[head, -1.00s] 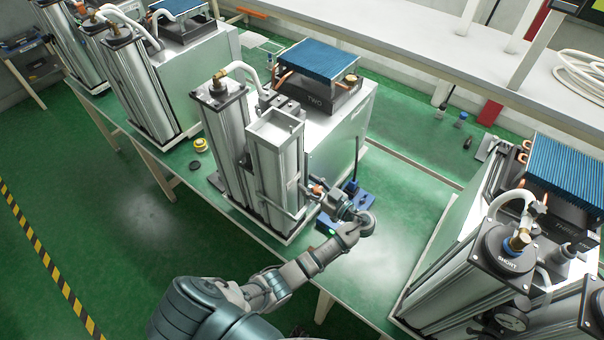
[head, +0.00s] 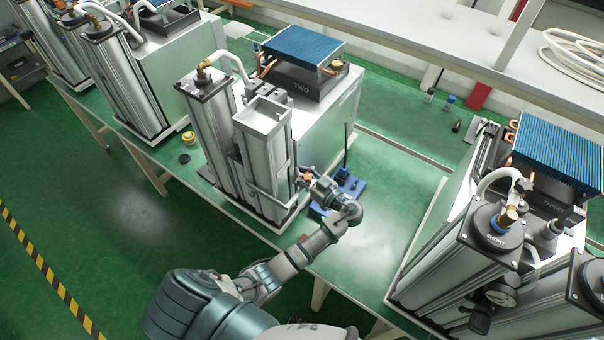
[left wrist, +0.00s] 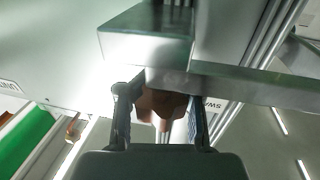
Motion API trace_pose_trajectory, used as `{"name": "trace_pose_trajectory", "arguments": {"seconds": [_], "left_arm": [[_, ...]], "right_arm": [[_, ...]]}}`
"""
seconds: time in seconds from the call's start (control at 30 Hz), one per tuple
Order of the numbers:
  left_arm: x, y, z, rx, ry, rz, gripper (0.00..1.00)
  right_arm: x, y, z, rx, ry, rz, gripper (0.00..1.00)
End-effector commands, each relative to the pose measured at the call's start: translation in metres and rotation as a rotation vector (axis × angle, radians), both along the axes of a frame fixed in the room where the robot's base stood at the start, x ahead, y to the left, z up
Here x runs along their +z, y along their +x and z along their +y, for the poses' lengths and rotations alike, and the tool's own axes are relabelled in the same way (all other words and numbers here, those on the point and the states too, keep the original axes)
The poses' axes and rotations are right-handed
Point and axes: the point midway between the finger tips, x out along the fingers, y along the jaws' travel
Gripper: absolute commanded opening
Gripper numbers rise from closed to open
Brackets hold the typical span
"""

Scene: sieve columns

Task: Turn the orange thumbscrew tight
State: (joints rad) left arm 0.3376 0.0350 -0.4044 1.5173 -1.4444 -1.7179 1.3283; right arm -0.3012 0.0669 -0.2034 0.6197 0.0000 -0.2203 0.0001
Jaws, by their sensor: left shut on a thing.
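The orange thumbscrew (head: 307,177) sits low on the right side of the open-topped square column (head: 265,145) of the middle unit. In the left wrist view the thumbscrew (left wrist: 160,103) looks brownish and shaded, between the two fingers, just below a metal bar (left wrist: 250,85). My left gripper (head: 311,179) reaches it from the right and is shut on it; the left wrist view shows the gripper (left wrist: 160,115) with a finger on each side. The screw's thread is hidden, so I cannot tell how tight it is. My right gripper is not in view.
A blue stand (head: 350,185) with a thin upright rod is close behind my left gripper. The unit with a blue finned block (head: 305,48) adjoins the column. Another unit (head: 480,250) stands at the right. Green bench top (head: 365,255) is clear between them.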

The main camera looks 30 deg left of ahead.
Motion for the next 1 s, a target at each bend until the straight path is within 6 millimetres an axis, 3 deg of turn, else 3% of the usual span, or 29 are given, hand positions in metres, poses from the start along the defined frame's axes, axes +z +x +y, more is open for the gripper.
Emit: {"name": "trace_pose_trajectory", "arguments": {"seconds": [0.6, 1.0], "left_arm": [[-0.007, 0.005, -0.012, -0.448, -0.005, 0.009, 0.0], [-0.006, 0.008, -0.014, -0.567, -0.009, 0.011, 0.0]], "right_arm": [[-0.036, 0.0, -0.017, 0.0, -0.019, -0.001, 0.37], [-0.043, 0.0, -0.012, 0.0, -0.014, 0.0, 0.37]]}}
